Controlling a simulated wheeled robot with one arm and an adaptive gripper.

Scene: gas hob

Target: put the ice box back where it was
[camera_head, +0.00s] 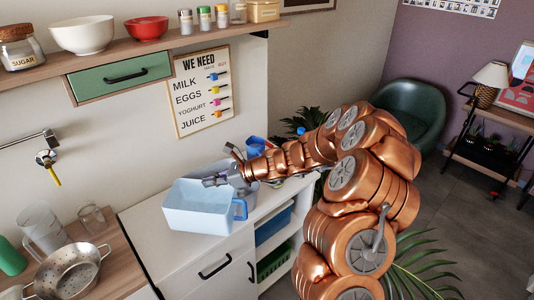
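A light blue, open-topped box (195,218), which looks like the ice box, stands on the white counter below the notice board. A darker blue loop (240,210) shows at its right end. My copper arm reaches in from the right, and my gripper (212,182) is at the box's back right rim, partly over its opening. The fingers are small and dark here. I cannot tell whether they touch the rim or are open or shut. The inside of the box is only partly visible.
A white counter (148,225) holds the box. A colander (68,272) and glasses stand on the wooden top at left. A shelf with bowls and jars hangs above. Blue items (256,145) stand behind my arm. Open shelves with blue and green bins (273,260) are below right.

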